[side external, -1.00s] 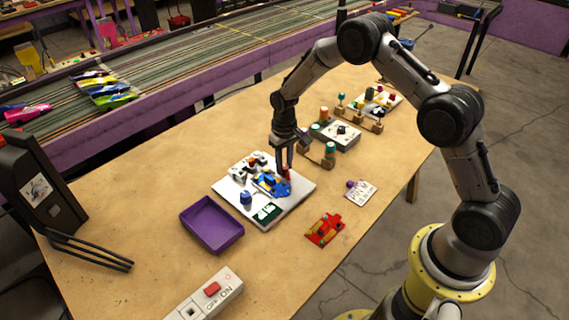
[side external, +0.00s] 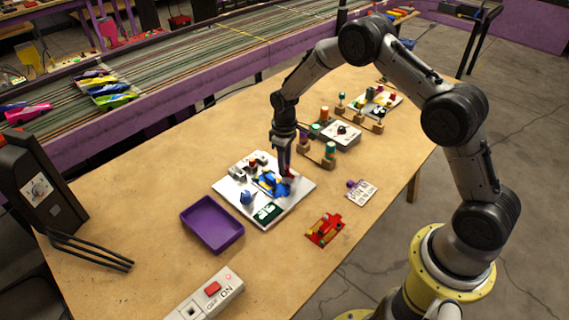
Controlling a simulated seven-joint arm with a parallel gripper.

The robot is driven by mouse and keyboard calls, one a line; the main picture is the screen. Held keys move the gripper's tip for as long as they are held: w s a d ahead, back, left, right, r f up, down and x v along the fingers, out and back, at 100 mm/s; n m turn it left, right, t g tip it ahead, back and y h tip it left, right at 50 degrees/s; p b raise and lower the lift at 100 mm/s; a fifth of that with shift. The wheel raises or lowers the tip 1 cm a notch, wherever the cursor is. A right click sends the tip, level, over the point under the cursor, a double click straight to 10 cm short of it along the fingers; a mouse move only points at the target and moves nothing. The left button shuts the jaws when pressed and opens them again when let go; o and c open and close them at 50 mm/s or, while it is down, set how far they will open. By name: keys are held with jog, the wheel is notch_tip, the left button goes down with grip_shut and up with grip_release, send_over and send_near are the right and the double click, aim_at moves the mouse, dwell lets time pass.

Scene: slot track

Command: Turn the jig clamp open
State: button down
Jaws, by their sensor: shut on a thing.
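A white jig board (side external: 302,187) lies on the table and holds a blue car body (side external: 270,183). My gripper (side external: 287,175) points down at the right end of the car body. It is shut on the red handle (side external: 291,177) of the jig clamp, which is mostly hidden by the fingers. A blue knob-like piece (side external: 247,197) is on the near left of the board. A dark green pad (side external: 267,213) is at the board's near corner.
A purple tray (side external: 212,224) is left of the board, and a red car chassis (side external: 324,230) is to its right. Wooden stands with bottles (side external: 317,155) and a small white board (side external: 341,133) are behind. A white switch box (side external: 205,294) is in front.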

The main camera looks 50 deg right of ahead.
jog(key=shift+r, duration=0.1)
jog(key=c, duration=0.6)
grip_release()
notch_tip(320, 180, up, 14)
jog(key=shift+f, duration=0.1)
